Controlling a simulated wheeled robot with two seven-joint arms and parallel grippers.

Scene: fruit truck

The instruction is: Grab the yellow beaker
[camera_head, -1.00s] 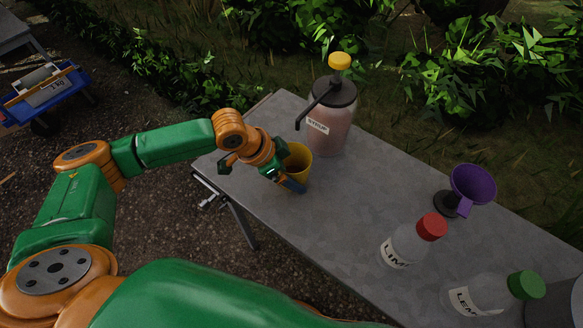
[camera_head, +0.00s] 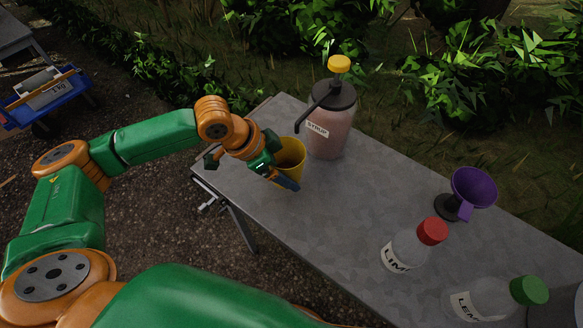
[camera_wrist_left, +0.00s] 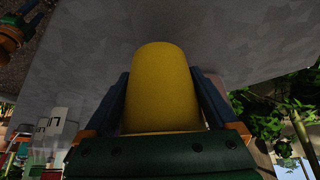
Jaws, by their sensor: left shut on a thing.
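The yellow beaker (camera_head: 291,157) is at the near left end of the grey table in the head view, with its open rim up and tilted a little. My left gripper (camera_head: 284,176) is shut on it from the left side. In the left wrist view the yellow beaker (camera_wrist_left: 162,88) fills the middle, with one dark finger of my left gripper (camera_wrist_left: 162,100) along each side. I cannot tell whether the beaker's base touches the table. My right gripper is not in view.
The syrup pump bottle (camera_head: 329,130) stands just right of the beaker on the grey table (camera_head: 310,220). A purple funnel (camera_head: 472,190), a red-capped lime bottle (camera_head: 405,250) and a green-capped lemon bottle (camera_head: 490,298) stand farther right. The table middle is clear.

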